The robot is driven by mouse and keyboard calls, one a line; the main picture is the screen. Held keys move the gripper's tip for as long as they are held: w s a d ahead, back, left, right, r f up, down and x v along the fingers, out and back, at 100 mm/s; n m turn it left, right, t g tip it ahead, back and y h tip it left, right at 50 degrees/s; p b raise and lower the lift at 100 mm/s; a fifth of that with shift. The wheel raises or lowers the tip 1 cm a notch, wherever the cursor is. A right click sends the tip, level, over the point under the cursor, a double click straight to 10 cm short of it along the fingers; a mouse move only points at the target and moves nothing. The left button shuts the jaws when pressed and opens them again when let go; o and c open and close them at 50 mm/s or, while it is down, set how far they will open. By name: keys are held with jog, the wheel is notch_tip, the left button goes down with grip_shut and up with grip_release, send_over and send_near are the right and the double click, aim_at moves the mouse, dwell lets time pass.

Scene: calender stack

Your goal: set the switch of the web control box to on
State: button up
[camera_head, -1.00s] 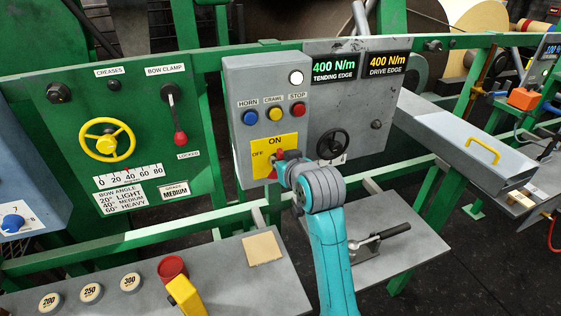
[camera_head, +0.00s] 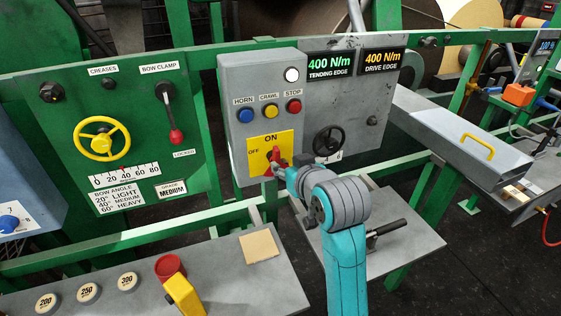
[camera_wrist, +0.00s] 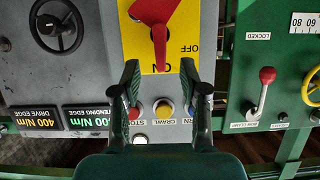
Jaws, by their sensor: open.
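The web control box (camera_head: 238,150) is a grey panel with a yellow ON/OFF plate (camera_head: 256,143) low on it. Its red switch (camera_head: 273,160) has its handle pointing up toward the ON mark. In the wrist view, which is upside down, the red switch (camera_wrist: 157,25) points at the partly covered ON lettering. My gripper (camera_head: 285,166) is just in front of the plate, at the switch's lower right. In the wrist view my gripper (camera_wrist: 165,80) is open, its fingers apart on either side of the handle's tip, with nothing held. Contact cannot be told.
Blue, yellow and red buttons (camera_head: 270,110) sit above the plate. A black handwheel (camera_head: 329,140) is to its right. The bow clamp lever (camera_head: 175,128) and yellow wheel (camera_head: 101,139) are on the green panel at left. A grey shelf (camera_head: 220,280) lies below.

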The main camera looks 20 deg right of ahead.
jog(key=shift+v, duration=2.05)
jog(key=s+a+f, duration=0.1)
jog(key=s+f, duration=0.7)
jog(key=f, duration=0.3)
jog(key=s+a+f, duration=0.1)
jog(key=s+f, duration=0.6)
jog(key=f, duration=0.4)
jog(key=s+f+t, duration=0.1)
jog(key=s, duration=2.7)
jog(key=shift+a, duration=0.25)
